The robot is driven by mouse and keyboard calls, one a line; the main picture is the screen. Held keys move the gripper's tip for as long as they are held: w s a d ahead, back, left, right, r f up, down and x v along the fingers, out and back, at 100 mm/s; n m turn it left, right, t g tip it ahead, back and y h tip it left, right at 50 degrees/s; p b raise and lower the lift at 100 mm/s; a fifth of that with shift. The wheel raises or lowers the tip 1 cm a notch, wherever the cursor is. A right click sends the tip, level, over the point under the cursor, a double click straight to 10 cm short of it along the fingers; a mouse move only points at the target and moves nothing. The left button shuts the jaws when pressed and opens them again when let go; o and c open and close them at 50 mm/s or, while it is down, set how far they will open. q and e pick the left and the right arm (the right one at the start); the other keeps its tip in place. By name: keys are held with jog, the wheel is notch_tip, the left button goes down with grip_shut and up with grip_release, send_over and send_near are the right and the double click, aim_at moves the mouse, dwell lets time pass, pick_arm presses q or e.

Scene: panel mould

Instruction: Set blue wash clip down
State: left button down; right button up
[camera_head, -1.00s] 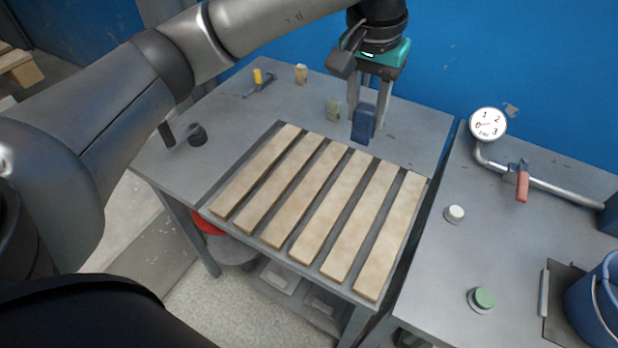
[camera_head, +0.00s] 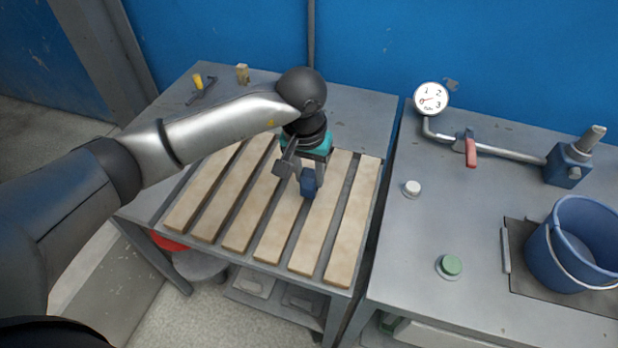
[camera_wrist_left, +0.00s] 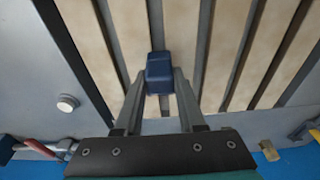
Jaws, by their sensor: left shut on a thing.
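The blue wash clip (camera_head: 308,183) is a small dark blue block. My left gripper (camera_head: 311,180) is shut on it and holds it over the right part of the wooden slats (camera_head: 270,228). In the left wrist view the clip (camera_wrist_left: 159,72) sits between the two fingertips (camera_wrist_left: 159,88), with pale slats (camera_wrist_left: 185,40) behind it. I cannot tell whether the clip touches a slat or hangs above. My right gripper does not show in either view.
A yellow-handled tool (camera_head: 199,86) and a small wooden block (camera_head: 243,74) lie at the back left. On the right table stand a gauge (camera_head: 431,98), a pipe with a red-handled valve (camera_head: 470,150), a white knob (camera_head: 411,188), a green button (camera_head: 451,265) and a blue bucket (camera_head: 570,255).

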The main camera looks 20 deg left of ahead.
pick_arm(q)
jog(key=shift+f, duration=0.8)
jog(key=c, duration=1)
grip_release()
jog(key=shift+f+b, duration=0.15)
jog(key=shift+b, duration=0.15)
jog(key=o, duration=0.5)
